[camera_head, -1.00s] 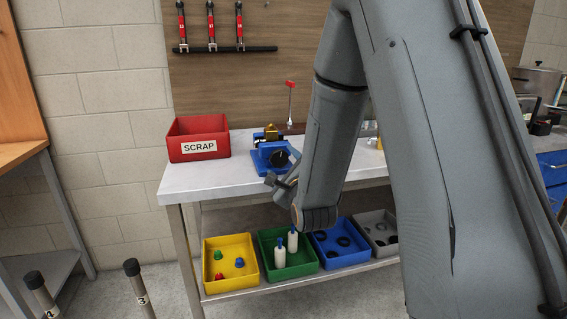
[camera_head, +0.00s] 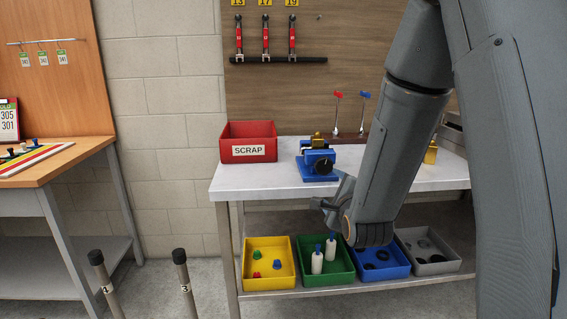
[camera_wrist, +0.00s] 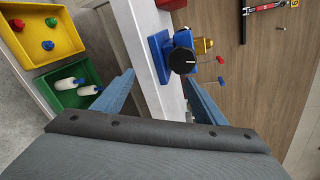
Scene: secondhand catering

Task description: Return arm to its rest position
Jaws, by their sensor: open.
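My gripper (camera_wrist: 160,95) is open and empty in the wrist view, its two blue-grey fingers spread apart. The edge of the steel bench and a blue vise (camera_wrist: 170,56) show beyond the gap between them. In the head view my gripper (camera_head: 333,202) hangs at the front of the bench, below the blue vise (camera_head: 317,162) and above the bins on the lower shelf. My arm reaches down to it from the upper right and hides part of the bench and the blue bin. I see no contact between the fingers and anything.
A red SCRAP box (camera_head: 248,143) stands on the bench (camera_head: 262,182). Yellow (camera_head: 268,287), green (camera_head: 311,291), blue (camera_head: 400,272) and grey (camera_head: 455,266) bins sit on the lower shelf. Two black-topped posts (camera_head: 181,258) stand at front left. An orange-topped table (camera_head: 45,170) is at left.

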